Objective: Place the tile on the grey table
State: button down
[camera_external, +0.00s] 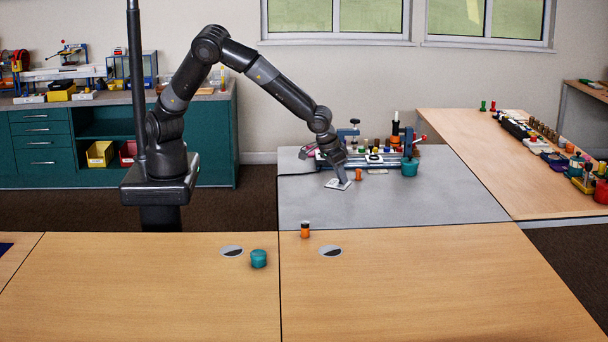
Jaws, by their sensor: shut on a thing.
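My gripper (342,179) reaches down over the grey table (430,198), near its left middle. It is shut on a small pale flat tile (334,185) at its tip. The tile is at or just above the grey surface; I cannot tell whether it touches. The fingers are small and partly hidden by the wrist.
A small orange piece (358,175) stands just right of the gripper. Behind it is a bench device (378,158) with a teal pot (410,167). The front and right of the grey table are clear.

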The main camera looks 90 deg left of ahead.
jog(key=w+a+n+g+y, duration=0.15)
jog(key=a+n, duration=0.35)
jog(key=a, duration=1.6)
jog(key=w+a+f, duration=0.1)
jog(key=a+f, duration=0.1)
jog(key=a, duration=0.1)
jog(key=w+a+f, duration=0.1)
jog(key=a+f, duration=0.1)
jog(key=a, duration=0.1)
jog(key=w+a+f, duration=0.1)
jog(key=a+f, duration=0.1)
jog(key=a, duration=0.2)
jog(key=shift+w+a+f, duration=0.1)
jog(key=shift+w+f, duration=0.2)
jog(key=shift+w, duration=0.05)
jog(key=shift+a+f+t, duration=0.15)
jog(key=shift+f+t, duration=0.1)
jog(key=shift+f, duration=0.15)
jog(key=shift+w+f, duration=0.1)
jog(key=shift+f, duration=1.6)
jog(key=shift+f, duration=0.1)
jog(key=c, duration=1.3)
grip_release()
